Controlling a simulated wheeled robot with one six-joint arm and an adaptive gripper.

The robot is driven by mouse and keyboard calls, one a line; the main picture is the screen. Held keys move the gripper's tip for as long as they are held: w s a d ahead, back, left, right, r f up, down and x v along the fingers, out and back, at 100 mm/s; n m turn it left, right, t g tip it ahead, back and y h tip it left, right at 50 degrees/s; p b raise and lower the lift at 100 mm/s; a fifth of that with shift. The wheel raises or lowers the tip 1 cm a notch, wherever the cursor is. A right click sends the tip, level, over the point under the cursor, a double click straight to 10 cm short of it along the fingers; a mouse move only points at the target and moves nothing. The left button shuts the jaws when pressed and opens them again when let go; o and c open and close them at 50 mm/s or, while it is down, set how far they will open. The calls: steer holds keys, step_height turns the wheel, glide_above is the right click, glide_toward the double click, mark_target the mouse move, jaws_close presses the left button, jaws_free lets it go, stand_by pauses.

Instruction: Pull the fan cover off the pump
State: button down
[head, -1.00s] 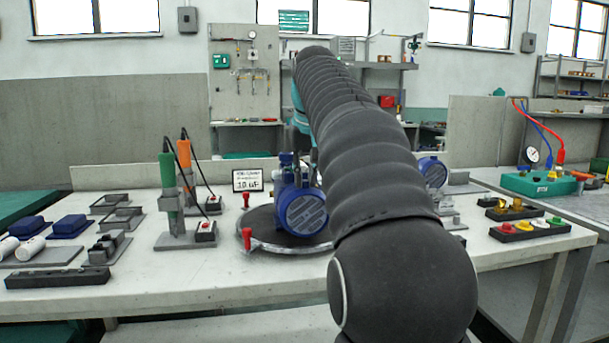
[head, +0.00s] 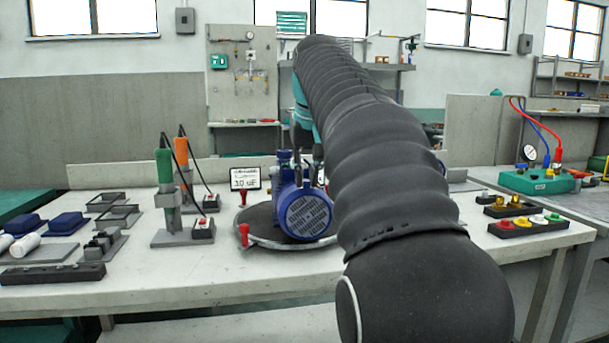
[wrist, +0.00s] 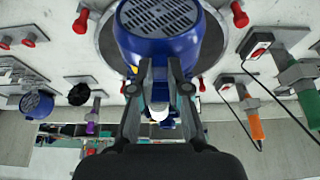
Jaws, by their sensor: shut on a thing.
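The fan cover (head: 307,214) is a blue round cap with a slotted grille facing me, low at the front of the blue pump (head: 284,172). In the wrist view the cover (wrist: 165,18) fills the top middle. My gripper (wrist: 160,66) is shut on the near edge of the cover in that view, one finger on each side. In the head view my gripper (head: 311,152) is above the pump, partly hidden by my arm. The pump behind the cover is mostly hidden in the wrist view, and I cannot tell how wide any gap between them is.
The pump stands on a round dark turntable (head: 262,222) with red knobs (head: 244,234). A green-handled tool on a stand (head: 165,180) is to its left. A small sign (head: 245,179) stands behind. Trays of coloured caps (head: 528,223) are at right.

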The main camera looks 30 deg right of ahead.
steer(key=shift+s+a+b, duration=0.15)
steer(key=shift+s+b, duration=0.05)
steer(key=shift+s, duration=0.35)
steer(key=shift+s+a+b, duration=0.15)
steer(key=shift+s, duration=0.35)
steer(key=shift+r+p, duration=1.3)
steer(key=shift+p, duration=0.1)
step_height(320, 180, up, 4)
steer(key=shift+r+p, duration=0.2)
steer(key=shift+p, duration=0.15)
